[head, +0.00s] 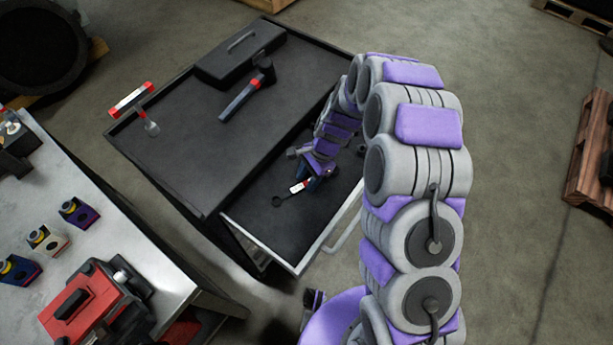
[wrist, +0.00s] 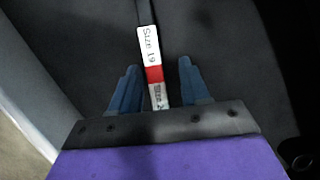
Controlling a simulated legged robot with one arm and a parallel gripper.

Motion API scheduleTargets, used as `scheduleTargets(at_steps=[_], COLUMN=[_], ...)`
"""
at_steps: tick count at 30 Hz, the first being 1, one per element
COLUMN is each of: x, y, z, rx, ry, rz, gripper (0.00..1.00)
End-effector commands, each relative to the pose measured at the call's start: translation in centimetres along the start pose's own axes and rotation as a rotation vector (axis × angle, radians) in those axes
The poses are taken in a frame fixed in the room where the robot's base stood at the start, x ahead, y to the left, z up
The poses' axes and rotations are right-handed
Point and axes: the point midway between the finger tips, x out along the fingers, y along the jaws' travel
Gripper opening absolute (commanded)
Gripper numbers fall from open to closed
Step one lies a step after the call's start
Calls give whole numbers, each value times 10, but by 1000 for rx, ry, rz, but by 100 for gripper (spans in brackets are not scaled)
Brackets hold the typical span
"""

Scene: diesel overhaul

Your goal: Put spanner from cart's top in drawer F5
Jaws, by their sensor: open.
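The spanner (head: 279,200) lies in the open drawer (head: 243,223) of the dark cart, towards its left part. In the wrist view the spanner's grip (wrist: 149,45) carries white and red bands and reads "Size 19". My gripper (head: 311,182) is low inside the drawer at the handle end of the spanner. In the wrist view my gripper (wrist: 158,75) has its two blue fingers apart, one each side of the handle, with gaps to both. No drawer label is readable, so I cannot tell which drawer this is.
A metal workbench (head: 95,235) with a red case (head: 90,305) stands at lower left. Pallets (head: 592,150) lie at right.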

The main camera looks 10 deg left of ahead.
Motion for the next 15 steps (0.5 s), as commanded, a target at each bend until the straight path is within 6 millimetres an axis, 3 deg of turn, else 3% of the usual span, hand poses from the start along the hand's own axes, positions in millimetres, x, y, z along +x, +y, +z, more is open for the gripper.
scheduleTargets(at_steps=[11,15], x=[0,-9], y=[-1,-1], z=[1,1], rx=[0,0], ry=[1,1], rz=[0,-1], gripper=[46,46])
